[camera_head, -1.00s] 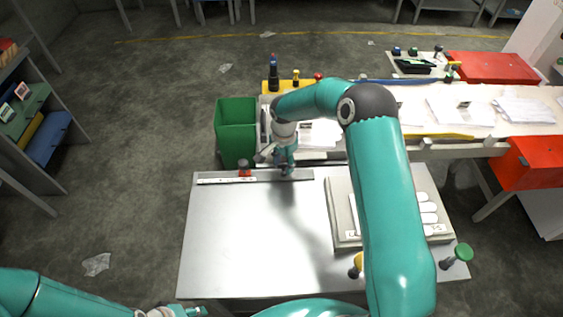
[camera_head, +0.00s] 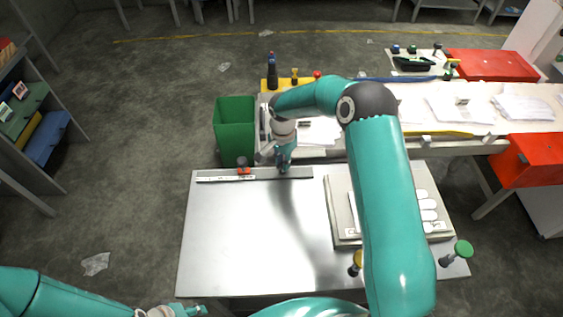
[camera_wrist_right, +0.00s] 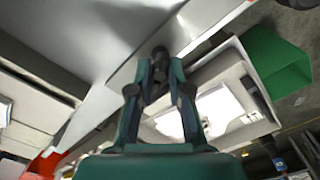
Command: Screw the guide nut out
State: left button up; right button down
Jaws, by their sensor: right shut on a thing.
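The guide nut appears to be the small dark knob (camera_wrist_right: 159,54) between my right fingertips in the right wrist view. My right gripper (camera_wrist_right: 158,72) is shut on it; in the head view my right gripper (camera_head: 284,168) stands at the grey rail along the table's back edge, and its fingers hide the nut. The grey rail (camera_head: 300,173) carries a white scale strip (camera_head: 222,179) at its left. A dark and red piece (camera_head: 243,166) sits on the rail, left of the gripper. My left gripper (camera_head: 190,311) is at the bottom edge, partly cut off.
A green bin (camera_head: 235,128) stands behind the table's back left corner. A board with white pieces (camera_head: 342,225) lies on the table's right, partly behind my right arm. The table's left middle (camera_head: 240,240) is clear.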

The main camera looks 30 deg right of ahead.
jog(key=n+b, duration=0.2)
jog(key=shift+w+n, duration=0.25)
jog(key=shift+n, duration=0.05)
jog(key=n+b, duration=0.2)
jog(key=n, duration=0.1)
jog(key=shift+n+b, duration=0.3)
jog(key=n+b, duration=0.1)
jog(key=n, duration=0.3)
jog(key=shift+r+n+b, duration=0.1)
jog(key=shift+n+b, duration=0.2)
jog(key=n, duration=0.4)
jog(key=shift+n+b, duration=0.3)
jog(key=shift+b, duration=0.05)
jog(key=n, duration=0.4)
jog(key=shift+r, duration=0.1)
jog(key=n, duration=0.5)
jog(key=shift+n, duration=0.4)
jog(key=n, duration=0.5)
jog(key=shift+p, duration=0.3)
jog(key=n, duration=0.5)
jog(key=shift+d+p, duration=0.1)
jog(key=shift+p, duration=0.2)
